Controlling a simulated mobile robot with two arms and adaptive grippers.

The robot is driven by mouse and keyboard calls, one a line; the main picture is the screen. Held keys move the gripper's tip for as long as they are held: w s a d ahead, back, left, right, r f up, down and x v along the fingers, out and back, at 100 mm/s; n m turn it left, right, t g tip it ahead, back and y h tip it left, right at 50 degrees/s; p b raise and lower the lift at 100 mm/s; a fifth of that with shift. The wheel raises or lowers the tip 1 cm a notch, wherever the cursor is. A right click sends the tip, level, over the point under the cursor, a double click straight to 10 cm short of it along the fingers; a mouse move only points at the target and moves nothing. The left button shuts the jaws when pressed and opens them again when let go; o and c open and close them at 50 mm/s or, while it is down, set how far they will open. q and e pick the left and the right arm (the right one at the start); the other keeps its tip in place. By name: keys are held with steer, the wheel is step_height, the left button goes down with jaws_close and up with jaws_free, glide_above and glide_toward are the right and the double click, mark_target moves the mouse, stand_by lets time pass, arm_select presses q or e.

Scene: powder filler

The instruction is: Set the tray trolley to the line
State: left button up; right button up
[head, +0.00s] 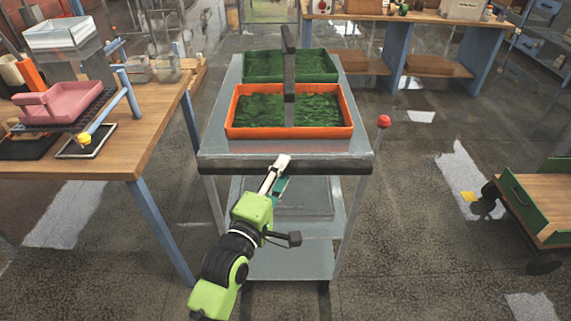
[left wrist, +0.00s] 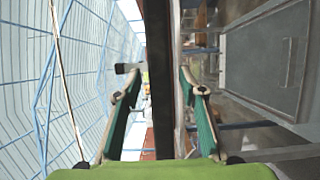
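The tray trolley (head: 216,161) is a grey metal cart with a dark bar along its near top edge. It carries an orange tray (head: 232,130) in front and a green tray (head: 290,78) behind, both with green contents. My left gripper (head: 281,172) is at the middle of the near edge, one finger above and one below the bar. In the left wrist view, the dark bar (left wrist: 158,60) runs between the open fingers of the gripper (left wrist: 160,95), with a gap on each side. How deep the bar sits between them is unclear. My right gripper is out of view.
A wooden workbench (head: 150,140) with a pink tray (head: 62,102) stands close on the left. A red ball (head: 384,121) on a thin post is right of the trolley. A green-sided cart (head: 540,205) stands far right. Floor between trolley and cart is mostly clear.

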arm_select(q)
steer(key=shift+x, duration=1.35)
jaws_close()
steer(key=shift+f, duration=0.1)
